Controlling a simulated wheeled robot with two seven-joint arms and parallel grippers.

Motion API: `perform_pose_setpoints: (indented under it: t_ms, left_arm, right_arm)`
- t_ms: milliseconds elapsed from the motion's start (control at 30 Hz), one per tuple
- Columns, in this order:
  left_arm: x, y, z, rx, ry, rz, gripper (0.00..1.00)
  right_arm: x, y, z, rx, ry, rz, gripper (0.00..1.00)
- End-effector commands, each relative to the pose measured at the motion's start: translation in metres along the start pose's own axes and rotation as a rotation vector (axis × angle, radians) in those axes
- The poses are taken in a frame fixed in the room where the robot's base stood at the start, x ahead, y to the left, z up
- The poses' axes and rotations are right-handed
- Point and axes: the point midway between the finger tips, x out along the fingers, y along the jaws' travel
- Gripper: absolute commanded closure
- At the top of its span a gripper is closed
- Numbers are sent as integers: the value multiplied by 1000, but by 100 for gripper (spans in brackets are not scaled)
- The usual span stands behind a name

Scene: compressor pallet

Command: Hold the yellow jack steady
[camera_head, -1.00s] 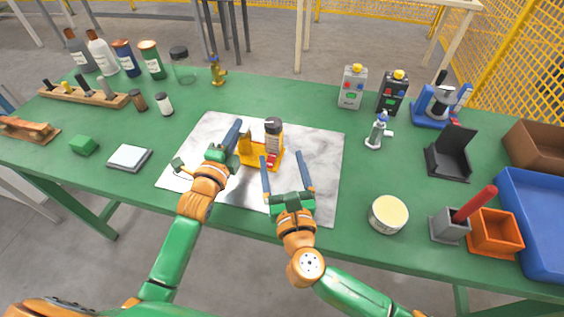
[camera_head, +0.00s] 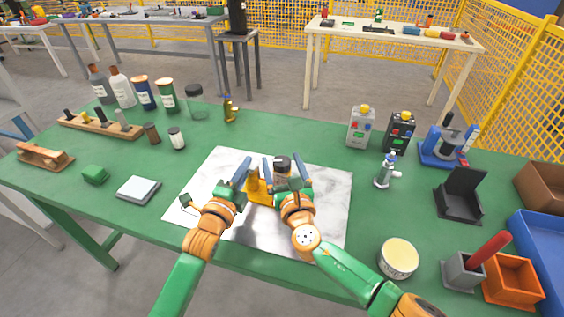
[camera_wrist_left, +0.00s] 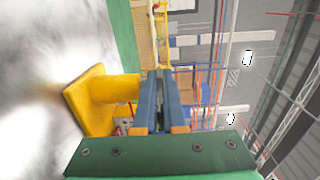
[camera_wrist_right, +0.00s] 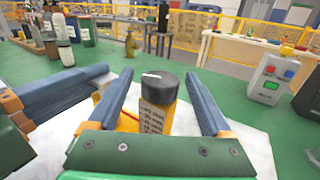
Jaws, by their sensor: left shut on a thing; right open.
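The yellow jack (camera_head: 259,190) stands on the grey-white mat (camera_head: 334,213) in the middle of the bench, with a dark cap on top. In the left wrist view its yellow base and stem (camera_wrist_left: 98,97) lie beside my left gripper (camera_wrist_left: 160,85). My left gripper (camera_head: 240,168) is shut on the jack at its left side. My right gripper (camera_head: 285,165) is open, with its fingers on either side of the jack's capped upper part; the right wrist view shows the black cap (camera_wrist_right: 160,86) and a printed label between the fingers (camera_wrist_right: 162,90). The jack's lower part is partly hidden.
A round tin (camera_head: 398,258), a grey holder (camera_head: 463,271) and an orange bin (camera_head: 513,281) stand at right. A green block (camera_head: 95,174) and pale pad (camera_head: 138,189) lie at left. The mat's right side is clear.

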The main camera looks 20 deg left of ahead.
Motion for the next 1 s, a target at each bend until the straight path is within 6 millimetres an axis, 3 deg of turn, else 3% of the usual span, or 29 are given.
perform_pose_setpoints:
  t_ms: [367, 667, 1000]
  left_arm:
    - [0, 3, 0, 0, -1, 7, 100]
    - [0, 2, 0, 0, -1, 6, 100]
    - [0, 2, 0, 0, -1, 6, 100]
  right_arm:
    - [6, 0, 0, -1, 2, 0, 19]
    - [5, 0, 0, -2, 2, 0, 100]
    - [5, -1, -1, -2, 2, -110, 100]
